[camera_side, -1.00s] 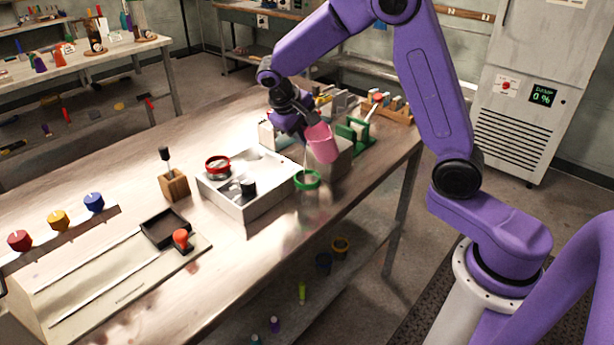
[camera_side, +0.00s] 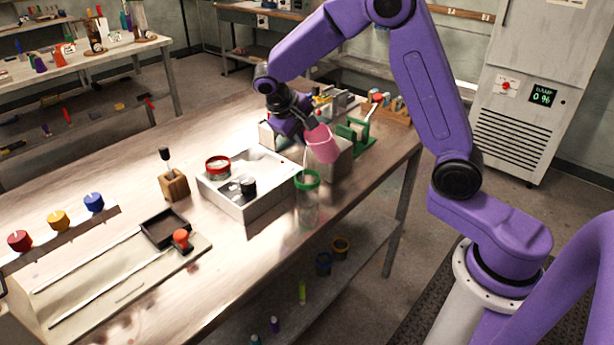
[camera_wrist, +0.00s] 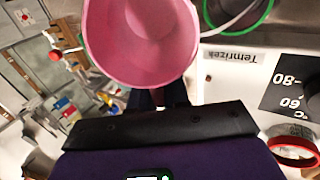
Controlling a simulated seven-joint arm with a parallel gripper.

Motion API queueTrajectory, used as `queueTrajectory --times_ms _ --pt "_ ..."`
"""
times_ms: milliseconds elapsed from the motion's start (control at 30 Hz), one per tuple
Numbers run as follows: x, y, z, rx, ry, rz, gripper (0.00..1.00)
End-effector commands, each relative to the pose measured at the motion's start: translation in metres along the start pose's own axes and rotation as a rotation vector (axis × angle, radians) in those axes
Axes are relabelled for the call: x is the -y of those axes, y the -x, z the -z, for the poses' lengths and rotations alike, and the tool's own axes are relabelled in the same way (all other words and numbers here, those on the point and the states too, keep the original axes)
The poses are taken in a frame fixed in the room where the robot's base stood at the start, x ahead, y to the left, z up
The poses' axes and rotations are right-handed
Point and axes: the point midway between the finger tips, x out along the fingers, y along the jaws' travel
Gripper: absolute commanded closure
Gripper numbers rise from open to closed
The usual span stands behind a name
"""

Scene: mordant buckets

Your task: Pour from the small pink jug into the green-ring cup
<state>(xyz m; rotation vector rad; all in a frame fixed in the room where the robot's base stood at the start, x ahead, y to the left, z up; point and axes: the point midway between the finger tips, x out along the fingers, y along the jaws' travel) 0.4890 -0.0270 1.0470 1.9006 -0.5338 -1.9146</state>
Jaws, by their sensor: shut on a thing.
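The small pink jug (camera_side: 322,146) is held in the air, tilted, above and just behind the green-ring cup. My gripper (camera_side: 308,122) is shut on it; the fingertips are partly hidden. The green-ring cup (camera_side: 308,207) is clear with a green rim and stands upright at the tray's right corner. A thin pale line, seemingly a stream, runs from near the jug's lip down to the cup's ring. In the wrist view the jug's open mouth (camera_wrist: 140,62) fills the top middle, and the green ring (camera_wrist: 262,14) is beside it, partly cut off. The level in the cup is unclear.
The table's front edge is close to the cup.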

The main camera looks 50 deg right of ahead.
Motion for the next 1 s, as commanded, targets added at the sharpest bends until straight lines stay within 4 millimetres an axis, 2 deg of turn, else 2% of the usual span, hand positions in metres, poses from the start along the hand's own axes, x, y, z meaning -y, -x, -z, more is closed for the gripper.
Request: queueTrajectory --times_ms 1000 --pt "0.0020 -0.0027 0.0003 0.000 0.002 -0.067 1.00"
